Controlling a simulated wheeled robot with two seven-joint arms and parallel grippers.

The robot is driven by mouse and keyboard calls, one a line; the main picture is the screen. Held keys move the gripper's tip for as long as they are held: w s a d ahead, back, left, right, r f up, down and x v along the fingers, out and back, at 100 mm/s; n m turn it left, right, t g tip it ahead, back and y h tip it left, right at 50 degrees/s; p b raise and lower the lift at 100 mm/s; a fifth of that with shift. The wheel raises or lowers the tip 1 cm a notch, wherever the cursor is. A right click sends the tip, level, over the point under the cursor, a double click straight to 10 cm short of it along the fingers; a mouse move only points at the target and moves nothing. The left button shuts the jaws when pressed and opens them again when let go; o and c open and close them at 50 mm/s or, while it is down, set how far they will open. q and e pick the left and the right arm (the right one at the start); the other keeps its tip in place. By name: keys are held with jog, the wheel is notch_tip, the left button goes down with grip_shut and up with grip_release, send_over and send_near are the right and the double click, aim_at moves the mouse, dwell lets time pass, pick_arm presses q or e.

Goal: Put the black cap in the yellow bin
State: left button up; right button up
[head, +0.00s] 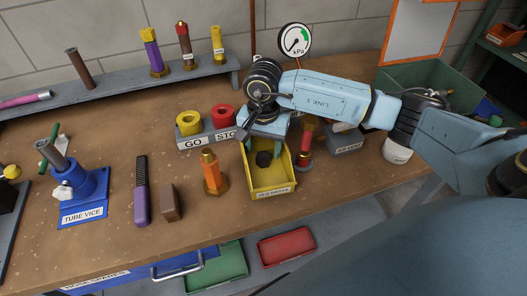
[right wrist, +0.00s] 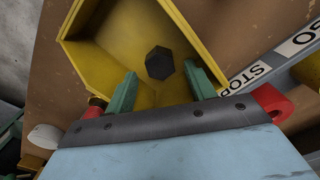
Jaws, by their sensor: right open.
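The yellow bin (head: 268,182) stands on the workbench, with a label on its front. The black cap (head: 263,159) shows inside the bin's outline; it also shows in the right wrist view (right wrist: 160,63) as a dark faceted piece against the bin's yellow interior. I cannot tell whether it rests on the bin's floor or is still falling. My right gripper (head: 264,146) is over the bin's back part. In the right wrist view its green fingers (right wrist: 162,88) are spread apart, with the cap beyond their tips and apart from them. My left gripper is not in view.
Left of the bin stands an orange bolt-like piece (head: 211,172); a red one (head: 305,150) is close on its right. The GO/STOP button block (head: 206,138) is behind left. A blue tube vice (head: 84,197) and purple-handled file (head: 141,195) are further left. Bare bench lies in front.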

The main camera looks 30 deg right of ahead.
aim_at(264, 156)
notch_tip(264, 156, up, 9)
jog(key=shift+r, duration=0.2)
dwell(0.7)
